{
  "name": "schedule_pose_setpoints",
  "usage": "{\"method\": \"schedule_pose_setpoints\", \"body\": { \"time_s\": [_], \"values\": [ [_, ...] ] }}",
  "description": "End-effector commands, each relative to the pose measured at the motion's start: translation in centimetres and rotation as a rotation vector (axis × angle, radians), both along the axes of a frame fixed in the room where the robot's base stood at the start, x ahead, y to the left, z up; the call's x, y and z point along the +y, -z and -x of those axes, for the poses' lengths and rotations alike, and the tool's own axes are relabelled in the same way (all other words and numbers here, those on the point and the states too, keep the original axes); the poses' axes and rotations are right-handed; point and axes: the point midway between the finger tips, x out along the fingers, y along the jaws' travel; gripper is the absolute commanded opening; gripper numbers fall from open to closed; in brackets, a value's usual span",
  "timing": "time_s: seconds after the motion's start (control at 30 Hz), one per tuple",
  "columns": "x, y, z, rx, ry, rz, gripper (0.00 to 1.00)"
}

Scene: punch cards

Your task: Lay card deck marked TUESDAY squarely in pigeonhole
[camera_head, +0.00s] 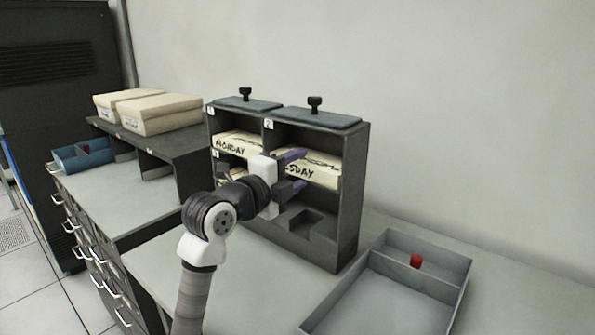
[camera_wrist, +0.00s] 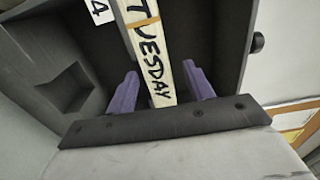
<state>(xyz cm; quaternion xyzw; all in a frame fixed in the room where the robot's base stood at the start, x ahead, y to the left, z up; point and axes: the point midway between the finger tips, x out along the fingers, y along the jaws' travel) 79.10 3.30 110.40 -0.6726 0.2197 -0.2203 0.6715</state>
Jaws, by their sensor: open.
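The cream card deck marked TUESDAY (camera_wrist: 154,68) lies in the upper right pigeonhole, labelled 2, of the dark rack (camera_head: 348,215). In the head view the deck (camera_head: 322,172) shows only "SDAY" past my gripper. My gripper (camera_head: 299,170) is open at the front of that pigeonhole. In the wrist view its purple fingers (camera_wrist: 160,88) stand on either side of the deck, with a gap on each side. The deck's lettered end faces me and a band crosses it. Its far end is hidden, so I cannot tell how square it lies.
A deck marked MONDAY (camera_head: 238,146) lies in the upper left pigeonhole. The lower right pigeonhole has a recessed floor. A grey tray (camera_head: 455,268) with a red knob (camera_head: 416,261) stands right of the rack. Cream boxes (camera_head: 158,112) sit on a shelf at left.

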Motion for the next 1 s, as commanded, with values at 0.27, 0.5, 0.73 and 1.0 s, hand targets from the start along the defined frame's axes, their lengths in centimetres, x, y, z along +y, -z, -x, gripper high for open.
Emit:
{"method": "schedule_pose_setpoints", "body": {
  "time_s": [0.27, 0.5, 0.73, 1.0],
  "values": [
    [3.5, 0.2, 4.5, -0.004, -0.006, -0.001, 0.52],
    [6.4, 0.2, 8.6, -0.003, -0.005, -0.001, 0.52],
    [7.6, 0.0, 10.4, -0.003, -0.002, 0.0, 0.52],
    [7.7, 0.0, 10.6, -0.003, -0.001, 0.0, 0.52]
  ]
}}
